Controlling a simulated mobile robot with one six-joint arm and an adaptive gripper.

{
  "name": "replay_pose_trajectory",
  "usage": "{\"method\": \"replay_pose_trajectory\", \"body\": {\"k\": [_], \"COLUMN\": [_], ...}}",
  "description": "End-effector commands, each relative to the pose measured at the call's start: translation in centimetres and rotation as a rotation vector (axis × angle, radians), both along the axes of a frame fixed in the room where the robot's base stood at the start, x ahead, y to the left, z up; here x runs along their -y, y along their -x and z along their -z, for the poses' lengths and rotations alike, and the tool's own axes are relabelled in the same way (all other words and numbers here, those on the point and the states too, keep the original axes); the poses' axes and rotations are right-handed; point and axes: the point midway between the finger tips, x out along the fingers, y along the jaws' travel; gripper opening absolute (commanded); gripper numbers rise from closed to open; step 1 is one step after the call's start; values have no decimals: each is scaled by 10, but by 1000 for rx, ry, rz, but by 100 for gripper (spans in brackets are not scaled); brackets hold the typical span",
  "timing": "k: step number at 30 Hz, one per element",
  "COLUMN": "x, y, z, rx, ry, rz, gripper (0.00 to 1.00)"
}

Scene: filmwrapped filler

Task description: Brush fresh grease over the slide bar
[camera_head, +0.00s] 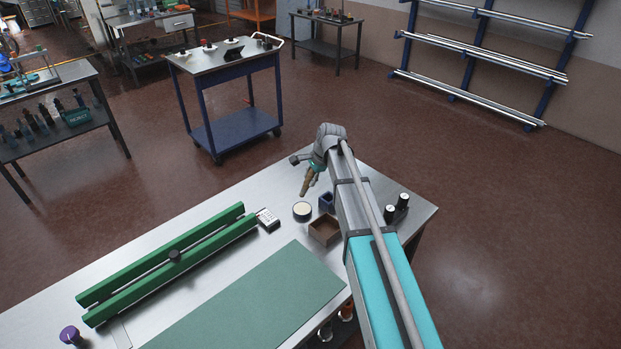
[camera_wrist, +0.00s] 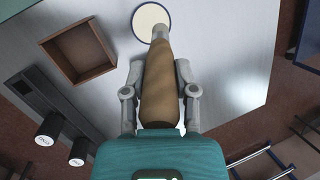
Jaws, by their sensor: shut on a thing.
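My gripper (camera_head: 315,168) is shut on a brush with a brown wooden handle (camera_head: 306,184), above the far edge of the steel bench. In the wrist view the brush handle (camera_wrist: 160,95) lies between the two grey fingers (camera_wrist: 159,75). The brush's far end points down toward a round tin with a cream-coloured surface (camera_head: 302,209), which also shows in the wrist view (camera_wrist: 146,20). I cannot tell whether the brush touches it. Two long parallel green bars (camera_head: 170,258), which seem to be the slide bar, lie at left with a dark knob (camera_head: 174,255) between them.
A white keypad-like device (camera_head: 267,219) sits by the bars' end. A green mat (camera_head: 250,305) lies clear in front. A purple-topped object (camera_head: 70,335) stands front left.

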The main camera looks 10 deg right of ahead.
Motion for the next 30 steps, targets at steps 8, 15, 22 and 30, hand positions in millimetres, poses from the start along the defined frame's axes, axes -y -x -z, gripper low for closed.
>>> {"method": "replay_pose_trajectory", "body": {"k": [8, 15, 22, 30], "x": [0, 0, 0, 0], "y": [0, 0, 0, 0], "z": [26, 42, 49, 49], "rx": [0, 0, 0, 0], "ry": [0, 0, 0, 0], "rz": [0, 0, 0, 0], "gripper": [0, 0, 0, 0]}}
